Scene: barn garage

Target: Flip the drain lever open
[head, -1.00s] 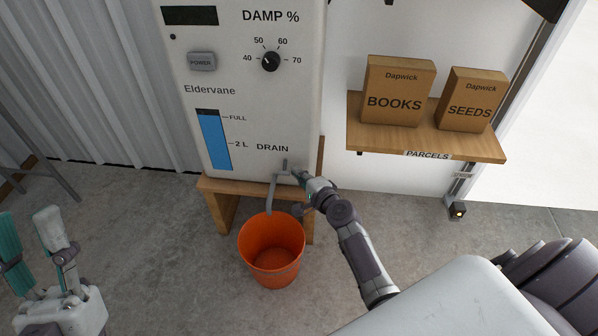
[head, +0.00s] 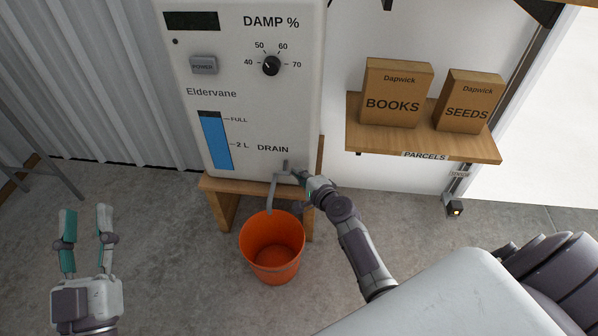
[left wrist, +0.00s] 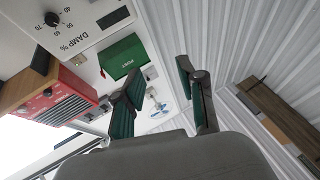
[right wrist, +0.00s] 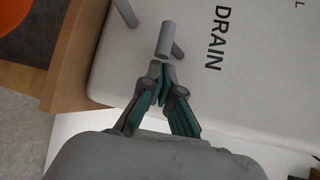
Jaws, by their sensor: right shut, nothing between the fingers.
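In the right wrist view the lever (right wrist: 166,38) is a grey rod just ahead of the fingertips. My right gripper (head: 302,176) is shut and empty at the lever's right side; its closed tips (right wrist: 160,68) are at or very near the lever's end, and I cannot tell if they touch. My left gripper (head: 84,210) is open and empty above the floor at the left, far from the lever.
An orange bucket (head: 272,262) stands on the floor under the spout. The machine rests on a wooden stand (head: 222,204). A shelf (head: 420,144) with two boxes, BOOKS (head: 394,95) and SEEDS (head: 468,103), is to the right.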

